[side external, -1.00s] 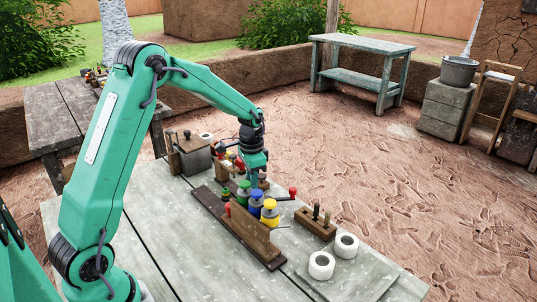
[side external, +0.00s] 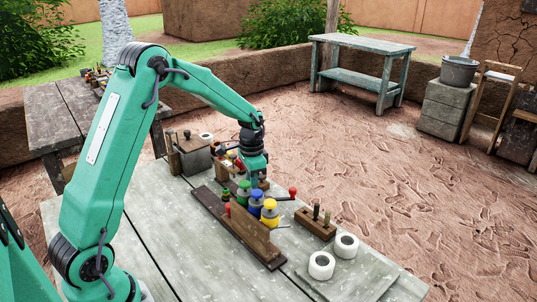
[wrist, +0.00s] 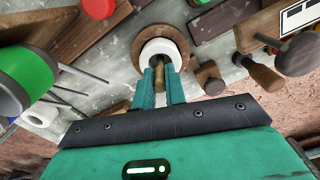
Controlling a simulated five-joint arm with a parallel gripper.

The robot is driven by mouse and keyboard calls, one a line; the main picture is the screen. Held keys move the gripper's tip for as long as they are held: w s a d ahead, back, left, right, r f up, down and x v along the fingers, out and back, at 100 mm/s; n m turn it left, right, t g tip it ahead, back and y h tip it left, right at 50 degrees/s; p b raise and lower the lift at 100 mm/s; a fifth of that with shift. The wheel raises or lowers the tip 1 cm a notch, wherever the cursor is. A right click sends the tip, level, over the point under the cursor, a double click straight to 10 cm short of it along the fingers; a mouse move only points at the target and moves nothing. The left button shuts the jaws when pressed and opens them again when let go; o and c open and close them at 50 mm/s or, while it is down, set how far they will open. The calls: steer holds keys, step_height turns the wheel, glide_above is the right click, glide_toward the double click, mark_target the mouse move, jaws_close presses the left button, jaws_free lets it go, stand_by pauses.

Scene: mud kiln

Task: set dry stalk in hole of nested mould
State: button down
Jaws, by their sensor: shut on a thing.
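In the wrist view my gripper (wrist: 160,88) is shut on the dry stalk (wrist: 160,67), a short yellow-brown rod between the teal fingertips. The nested mould (wrist: 140,42) is a brown round block with a white ring (wrist: 160,46) set in it. The stalk and fingertips overlap the near part of the white ring, and the stalk hides much of the hole. I cannot tell whether its lower end is inside the hole. In the side view my gripper (side external: 255,184) points down behind the coloured-topped jars, which hide its tips and most of the mould.
A peg block (side external: 315,223) and two white rings (side external: 321,265) lie to the right. A grey box (side external: 195,157) stands behind left.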

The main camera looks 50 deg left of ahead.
steer(key=shift+f, duration=0.4)
stand_by(0.5)
steer(key=c, duration=0.9)
jaws_free()
steer(key=shift+r, duration=0.1)
steer(key=shift+r, duration=3.4)
steer(key=shift+r, duration=0.1)
